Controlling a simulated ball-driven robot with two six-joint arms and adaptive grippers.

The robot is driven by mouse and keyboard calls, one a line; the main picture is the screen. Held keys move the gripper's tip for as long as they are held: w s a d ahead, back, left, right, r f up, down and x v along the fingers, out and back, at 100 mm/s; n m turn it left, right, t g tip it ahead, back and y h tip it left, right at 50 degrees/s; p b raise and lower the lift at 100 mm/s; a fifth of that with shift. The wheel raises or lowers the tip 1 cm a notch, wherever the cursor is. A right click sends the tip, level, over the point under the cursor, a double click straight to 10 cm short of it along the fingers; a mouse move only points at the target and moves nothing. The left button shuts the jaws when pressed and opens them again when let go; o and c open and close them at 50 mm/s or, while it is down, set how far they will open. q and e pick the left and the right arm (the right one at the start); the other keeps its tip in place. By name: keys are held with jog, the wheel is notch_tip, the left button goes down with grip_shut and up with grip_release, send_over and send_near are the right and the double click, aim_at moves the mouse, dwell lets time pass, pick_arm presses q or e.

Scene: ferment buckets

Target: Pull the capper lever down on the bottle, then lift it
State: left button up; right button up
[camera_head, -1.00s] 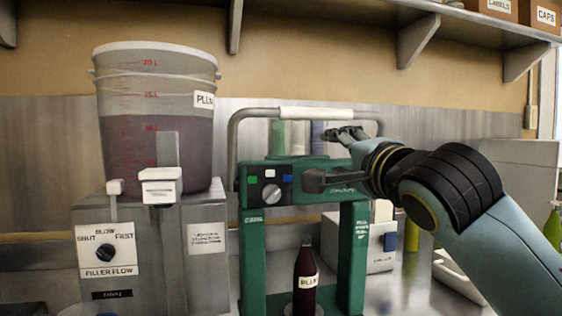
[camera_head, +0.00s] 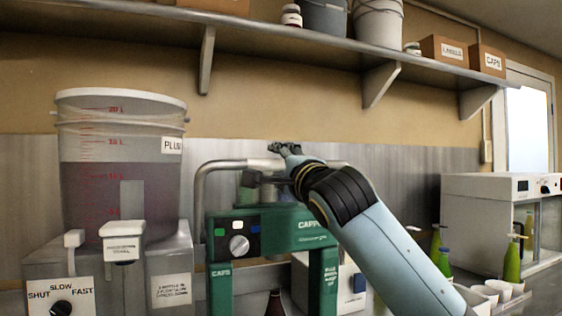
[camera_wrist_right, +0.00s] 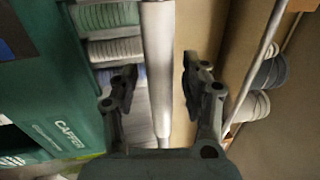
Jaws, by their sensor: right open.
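The capper (camera_head: 270,232) is a green frame with a knob and buttons. Its lever is a grey arched bar with a pale grip (camera_head: 262,164), raised above the frame. A dark bottle (camera_head: 275,303) stands between the legs; only its top shows at the lower edge. My right gripper (camera_head: 287,150) is up at the lever, its arm crossing the capper's right side. In the right wrist view the pale bar (camera_wrist_right: 158,45) runs between the two open fingers of my right gripper (camera_wrist_right: 160,66), with gaps on both sides. My left gripper is out of view.
A plum bucket (camera_head: 120,190) stands on the filler (camera_head: 170,270) at left. A shelf (camera_head: 300,38) with boxes and buckets runs above. Green bottles (camera_head: 513,258) and a white machine (camera_head: 490,205) stand at right. Stacked caps (camera_wrist_right: 112,30) sit behind the bar.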

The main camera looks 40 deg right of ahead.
jog(key=shift+c, duration=0.4)
grip_shut()
